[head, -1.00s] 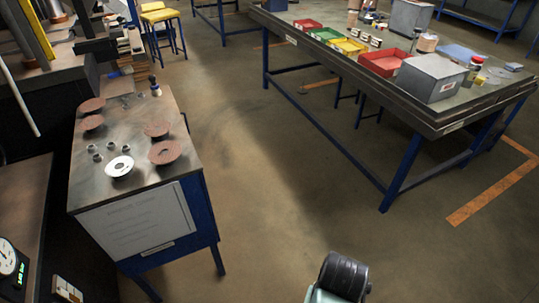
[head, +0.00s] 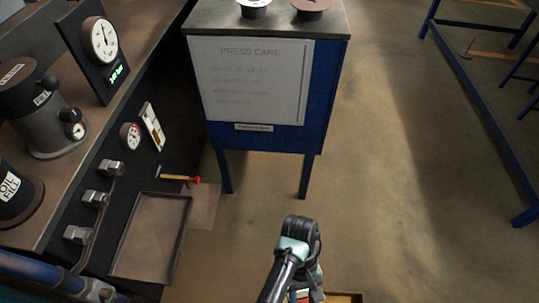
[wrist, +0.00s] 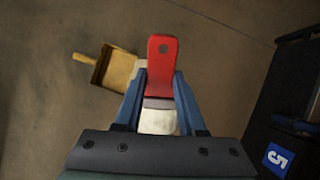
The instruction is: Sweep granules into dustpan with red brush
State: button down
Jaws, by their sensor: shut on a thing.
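The red brush (wrist: 162,65) is held between the two blue fingers of my gripper (wrist: 160,85) in the wrist view. Its red handle end points up in the picture and a pale block shows below the fingers. A yellow dustpan (wrist: 115,70) lies on the brown floor to the left of the brush, its handle toward the left. A pale strip lies between dustpan and brush; I cannot tell what it is. In the head view, my gripper is low at the bottom edge, with a bit of red and a yellow edge (head: 350,297) beside it. I can make out no granules.
A blue cabinet (head: 330,95) with discs on top stands ahead. On the left are a dark machine with a gauge (head: 101,40) and a shallow tray (head: 150,240). Open floor (head: 395,200) lies between.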

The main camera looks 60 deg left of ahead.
jog(key=s+a+f+n+t+b, duration=0.1)
jog(key=s+f+n+t+b, duration=0.2)
jog(key=f+b, duration=0.7)
jog(key=s+a+f+n+t+b, duration=0.1)
jog(key=s+f+n+t+b, duration=0.2)
jog(key=f+n+b, duration=0.4)
jog(key=s+a+f+n+t+h+b, duration=0.1)
jog(key=s+f+n+t+b, duration=0.2)
jog(key=f+b, duration=1)
notch_tip(320, 180, down, 8)
jog(key=shift+f+n+t, duration=0.1)
jog(key=shift+n+t, duration=0.8)
jog(key=shift+t, duration=0.1)
jog(key=shift+a+f+b, duration=0.1)
jog(key=shift+f+b, duration=0.15)
jog(key=shift+b, duration=0.2)
jog(key=shift+f+b, duration=0.55)
jog(key=shift+f, duration=0.05)
jog(key=shift+w, duration=0.15)
